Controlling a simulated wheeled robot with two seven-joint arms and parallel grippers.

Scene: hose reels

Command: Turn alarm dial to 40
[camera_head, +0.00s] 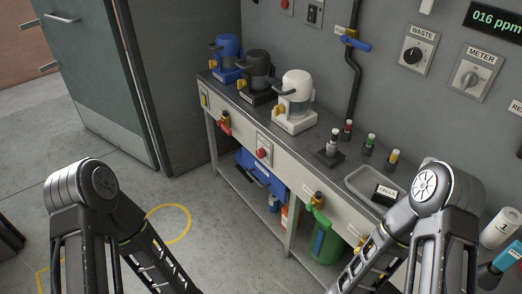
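No dial labelled alarm shows in the head view. A black dial with a white pointer, labelled WASTE (413,55), is on the grey wall at the upper right. A grey dial labelled METER (469,77) is to its right on its own plate.
A long bench (232,92) runs along the wall, bearing blue, black and white machines (296,93), several small coloured-top bottles and a grey tray (362,181). A green bin (327,242) stands under it. Floor in front is clear.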

